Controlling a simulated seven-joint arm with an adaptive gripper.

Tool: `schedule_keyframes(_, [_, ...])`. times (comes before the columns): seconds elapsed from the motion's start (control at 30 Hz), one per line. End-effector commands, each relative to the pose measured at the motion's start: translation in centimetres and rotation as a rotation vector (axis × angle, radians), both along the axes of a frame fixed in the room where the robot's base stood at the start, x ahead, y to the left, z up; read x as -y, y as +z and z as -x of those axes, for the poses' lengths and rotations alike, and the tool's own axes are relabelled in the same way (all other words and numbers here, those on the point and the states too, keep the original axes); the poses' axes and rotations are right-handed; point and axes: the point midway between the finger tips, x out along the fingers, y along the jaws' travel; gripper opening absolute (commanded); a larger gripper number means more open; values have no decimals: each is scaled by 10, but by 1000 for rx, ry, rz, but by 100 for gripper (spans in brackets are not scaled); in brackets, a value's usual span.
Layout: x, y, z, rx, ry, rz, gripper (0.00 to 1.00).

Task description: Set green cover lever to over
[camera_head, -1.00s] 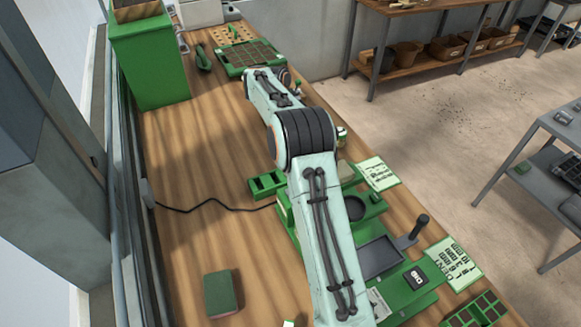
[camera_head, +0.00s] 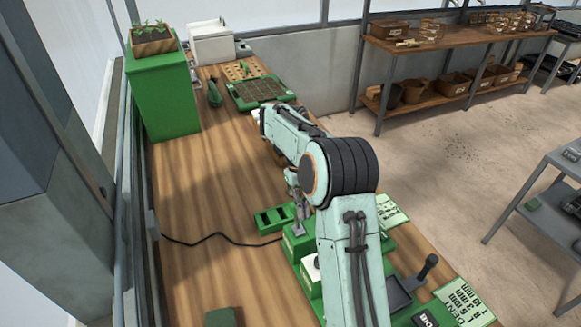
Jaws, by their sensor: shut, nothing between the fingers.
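The green tray seeder (camera_head: 303,245) stands at the right of the bench, and my arm hides much of it. My gripper (camera_head: 298,230) points down at the seeder's far left end. It looks shut and empty. Its fingertips are small here, and I cannot tell whether they touch anything. A lever with a black handle (camera_head: 428,265) stands tilted on the seeder's right side, apart from my gripper. I cannot make out a green cover lever; it may be behind my arm.
A green two-compartment tray (camera_head: 273,217) sits just left of the gripper. A black cable (camera_head: 200,240) crosses the wooden bench. Printed cards (camera_head: 463,304) lie along the right edge. A seed tray (camera_head: 262,92) is at the back.

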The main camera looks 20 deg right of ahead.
Motion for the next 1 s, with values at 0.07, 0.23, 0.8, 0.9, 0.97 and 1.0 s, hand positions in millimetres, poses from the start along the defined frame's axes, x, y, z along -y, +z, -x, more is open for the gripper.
schedule_keyframes(0.07, [0,4,-8,-2,-2,2,0])
schedule_keyframes(0.23, [0,18,-22,1,-1,3,0])
schedule_keyframes(0.8, [0,64,-68,4,-3,-4,0])
schedule_keyframes(0.9, [0,67,-70,0,-4,-2,0])
schedule_keyframes(0.97, [0,68,-71,-2,-4,0,0])
schedule_keyframes(1.0, [0,69,-71,-1,-4,1,0])
